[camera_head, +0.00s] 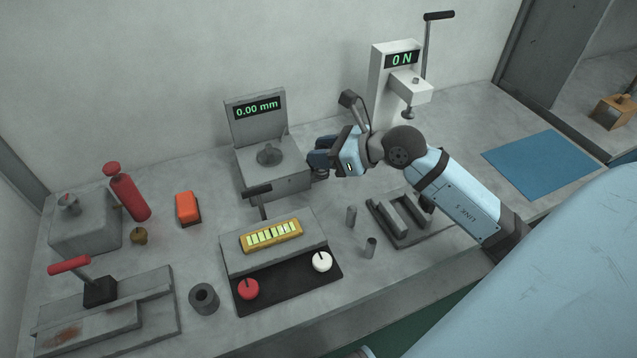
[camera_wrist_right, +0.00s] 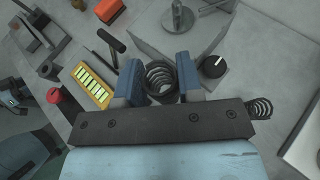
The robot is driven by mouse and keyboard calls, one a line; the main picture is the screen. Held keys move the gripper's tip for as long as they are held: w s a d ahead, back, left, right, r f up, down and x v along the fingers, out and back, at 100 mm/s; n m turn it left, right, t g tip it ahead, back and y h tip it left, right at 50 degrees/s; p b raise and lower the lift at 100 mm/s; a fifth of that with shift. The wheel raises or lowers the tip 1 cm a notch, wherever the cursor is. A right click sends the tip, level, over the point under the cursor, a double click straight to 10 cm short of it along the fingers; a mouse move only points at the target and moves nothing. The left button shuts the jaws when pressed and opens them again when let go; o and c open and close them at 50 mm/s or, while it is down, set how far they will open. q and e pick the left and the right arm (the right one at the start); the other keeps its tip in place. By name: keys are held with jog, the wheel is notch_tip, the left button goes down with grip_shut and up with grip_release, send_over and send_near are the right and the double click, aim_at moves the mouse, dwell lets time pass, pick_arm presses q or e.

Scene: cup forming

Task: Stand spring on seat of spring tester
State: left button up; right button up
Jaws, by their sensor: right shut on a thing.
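My right gripper (camera_head: 322,160) is in front of the right side of the 0.00 mm gauge. In the right wrist view its two blue fingers (camera_wrist_right: 159,80) are shut on a dark coil spring (camera_wrist_right: 160,78), seen partly end-on. The spring tester (camera_head: 384,75), a white column reading 0 N with a lever and a round press foot, stands at the back right, apart from the gripper. Its seat is hidden behind my right arm in the head view. A second coil spring (camera_wrist_right: 262,108) lies right of the fingers in the right wrist view.
The grey 0.00 mm gauge (camera_head: 262,135) stands just left of the gripper. A panel with a yellow display (camera_head: 270,236), metal pins (camera_head: 351,215) and a slotted grey fixture (camera_head: 395,232) lie in front. A blue mat (camera_head: 540,165) lies clear at right.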

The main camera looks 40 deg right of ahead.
notch_tip(320, 180, down, 10)
jog(key=shift+r+b, duration=0.25)
jog(key=shift+b, duration=0.4)
jog(key=shift+f, duration=0.1)
jog(key=o, duration=0.9)
jog(key=shift+o, duration=0.2)
